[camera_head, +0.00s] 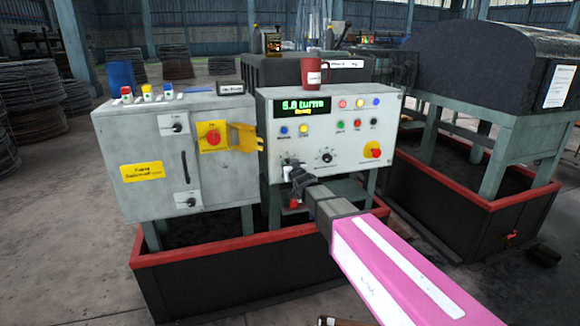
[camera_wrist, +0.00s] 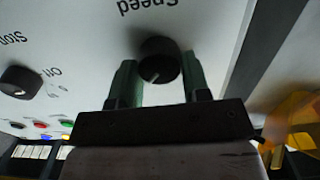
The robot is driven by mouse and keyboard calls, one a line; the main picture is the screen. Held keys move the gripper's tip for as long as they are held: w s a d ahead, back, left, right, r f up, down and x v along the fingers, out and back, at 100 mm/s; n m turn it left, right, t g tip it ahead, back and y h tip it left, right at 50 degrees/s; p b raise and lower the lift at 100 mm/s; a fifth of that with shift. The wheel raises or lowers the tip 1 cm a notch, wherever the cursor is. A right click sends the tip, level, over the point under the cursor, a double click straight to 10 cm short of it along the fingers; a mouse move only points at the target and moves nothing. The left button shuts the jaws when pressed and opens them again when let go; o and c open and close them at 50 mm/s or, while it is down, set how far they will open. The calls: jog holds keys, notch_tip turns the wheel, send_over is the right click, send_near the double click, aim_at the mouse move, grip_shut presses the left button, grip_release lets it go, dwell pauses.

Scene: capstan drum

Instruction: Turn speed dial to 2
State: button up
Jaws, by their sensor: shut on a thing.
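The speed dial (camera_wrist: 159,60) is a round black knob on a pale panel, under the upside-down word "Speed" in the wrist view. It sits between the two green fingers of my gripper (camera_wrist: 159,82), which is shut on it. A faint mark shows on the knob's face, but I cannot read its setting. In the head view my gripper (camera_head: 291,168) reaches the lower left of the control panel (camera_head: 350,185) and hides the dial there.
A second black knob (camera_head: 327,157) is right of my gripper, beside a red-and-yellow switch (camera_head: 373,150). Coloured buttons and a green-lit display (camera_head: 301,107) are above. A grey cabinet (camera_head: 150,195) adjoins on the left. A red mug (camera_head: 314,72) stands on top.

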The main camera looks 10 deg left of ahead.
jog(key=n, duration=0.8)
jog(key=shift+a, duration=0.15)
jog(key=shift+s+f+n, duration=0.1)
jog(key=shift+n, duration=0.4)
dwell(0.4)
jog(key=o, duration=0.9)
jog(key=v, duration=1)
jog(key=shift+s, duration=0.35)
